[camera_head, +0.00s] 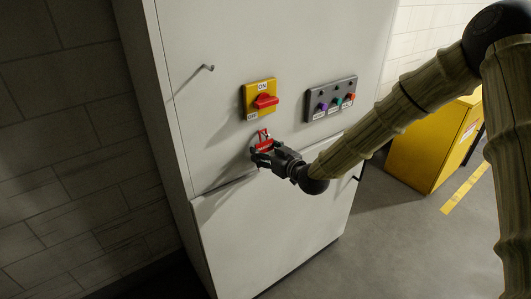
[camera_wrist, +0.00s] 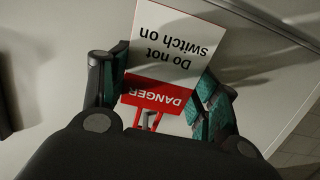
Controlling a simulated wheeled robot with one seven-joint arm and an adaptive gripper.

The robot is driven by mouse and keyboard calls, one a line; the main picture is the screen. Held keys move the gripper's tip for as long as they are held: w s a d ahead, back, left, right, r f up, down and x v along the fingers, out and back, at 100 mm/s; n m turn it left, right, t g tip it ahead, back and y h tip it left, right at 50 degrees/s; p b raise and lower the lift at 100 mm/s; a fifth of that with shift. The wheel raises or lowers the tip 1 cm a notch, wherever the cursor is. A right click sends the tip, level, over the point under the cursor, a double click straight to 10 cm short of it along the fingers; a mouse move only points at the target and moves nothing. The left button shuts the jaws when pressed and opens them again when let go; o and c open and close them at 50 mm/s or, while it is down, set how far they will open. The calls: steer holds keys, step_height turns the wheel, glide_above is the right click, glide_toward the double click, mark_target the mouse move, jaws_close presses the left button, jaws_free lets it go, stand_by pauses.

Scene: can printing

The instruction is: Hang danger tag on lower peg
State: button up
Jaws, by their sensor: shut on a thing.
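The danger tag (camera_head: 264,143) is held by my gripper (camera_head: 260,150) close to the front of the light grey cabinet, below the yellow ON switch. In the wrist view the danger tag (camera_wrist: 172,50) is white with a red DANGER band and reads upside down. The fingers of my gripper (camera_wrist: 160,88) are on either side of it, shut on it. Its red loop end points toward the palm in that view and upward in the head view. One peg (camera_head: 208,68) sticks out at the cabinet's upper left. I cannot make out a lower peg; it may be hidden.
The yellow switch plate (camera_head: 259,98) with a red handle is just above my gripper. A grey button panel (camera_head: 331,99) is to its right. A yellow cabinet (camera_head: 431,146) stands at the right. A dark object (camera_wrist: 8,105), unclear, is at the wrist view's left edge.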

steer(key=o, duration=0.9)
steer(key=v, duration=1.2)
steer(key=s+d+f+m+g+h+b, duration=0.1)
steer(key=s+d+f+g+h, duration=0.1)
steer(key=s+f, duration=0.6)
steer(key=s+d+f+m+g+h+b, duration=0.1)
steer(key=s+d+f+m+g, duration=0.15)
steer(key=f, duration=0.85)
steer(key=s+d+f+m+g+h+b, duration=0.1)
steer(key=s+f+g+h, duration=0.1)
steer(key=s+f, duration=0.6)
steer(key=s+d+f+m+g+h+b, duration=0.1)
steer(key=s+d+f+g, duration=0.1)
steer(key=s+f, duration=0.4)
steer(key=s+d+f+m+g+h+b, duration=0.1)
steer(key=s+d+f, duration=0.4)
steer(key=s, duration=0.5)
steer(key=s+d+f+m+g+h+b, duration=0.1)
steer(key=s+d+f+g+h, duration=0.1)
steer(key=s+f, duration=0.4)
steer(key=shift+s+d+f+g, duration=0.2)
steer(key=shift+s+d+g, duration=0.2)
steer(key=shift+s, duration=0.2)
steer(key=shift+s+d+f+g, duration=0.15)
steer(key=shift+s+d+g, duration=0.25)
steer(key=shift+s, duration=0.2)
